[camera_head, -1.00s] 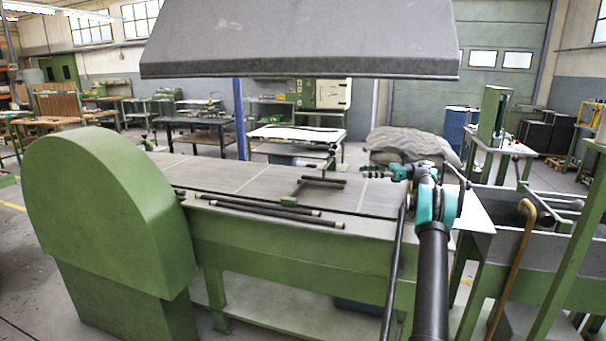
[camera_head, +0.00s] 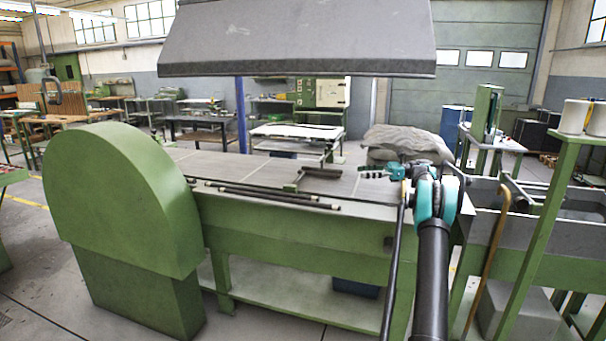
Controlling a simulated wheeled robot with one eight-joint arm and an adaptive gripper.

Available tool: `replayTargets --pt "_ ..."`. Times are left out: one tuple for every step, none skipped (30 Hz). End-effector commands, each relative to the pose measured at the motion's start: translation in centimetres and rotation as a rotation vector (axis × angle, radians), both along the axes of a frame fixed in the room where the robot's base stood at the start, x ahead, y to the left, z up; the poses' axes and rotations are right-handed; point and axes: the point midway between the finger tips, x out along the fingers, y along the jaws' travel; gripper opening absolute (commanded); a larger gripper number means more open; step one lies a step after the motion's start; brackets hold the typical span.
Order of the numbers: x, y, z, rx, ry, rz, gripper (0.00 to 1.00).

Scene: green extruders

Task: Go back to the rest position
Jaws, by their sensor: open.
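My arm rises at the right of the head view, folded, with dark links and teal joints. My gripper (camera_head: 368,175) points left from it and shows small, in front of the far part of the green machine's grey bench top (camera_head: 235,169). It is open, and I see nothing held in it. Part of its wrist is hidden behind the teal joint.
The long green machine (camera_head: 120,200) with its rounded end stands ahead, several dark rods (camera_head: 265,194) lying along its top. A grey hood (camera_head: 300,40) hangs above. A green post (camera_head: 540,230) and a grey trough (camera_head: 500,235) stand close on the right.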

Motion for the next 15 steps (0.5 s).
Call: replayTargets --pt "-0.1 0.2 0.2 -0.008 -0.007 -0.002 0.53" --pt "-0.2 0.4 0.2 -0.014 -0.011 -0.003 0.53" --pt "-0.3 0.7 0.2 -0.023 -0.016 -0.005 0.53" --pt "-0.3 0.8 0.2 -0.031 -0.021 -0.006 0.53" --pt "-0.4 1.0 0.2 -0.037 -0.028 -0.008 0.53" --pt "-0.5 1.4 0.3 -0.048 -0.036 -0.01 0.53" --pt "-0.6 1.6 0.2 -0.057 -0.041 -0.012 0.53" --pt "-0.7 1.9 0.3 -0.067 -0.049 -0.013 0.53" --pt "-0.9 2.3 0.3 -0.08 -0.059 -0.014 0.53" --pt "-1.1 2.6 0.3 -0.093 -0.067 -0.015 0.53" --pt "-1.3 2.9 0.3 -0.104 -0.077 -0.017 0.53" --pt "-1.5 3.3 0.3 -0.122 -0.09 -0.019 0.53" --pt "-1.7 3.6 0.3 -0.136 -0.101 -0.02 0.53" --pt "-2.0 4.0 0.3 -0.151 -0.112 -0.021 0.53" --pt "-2.4 4.5 0.3 -0.173 -0.129 -0.022 0.53"
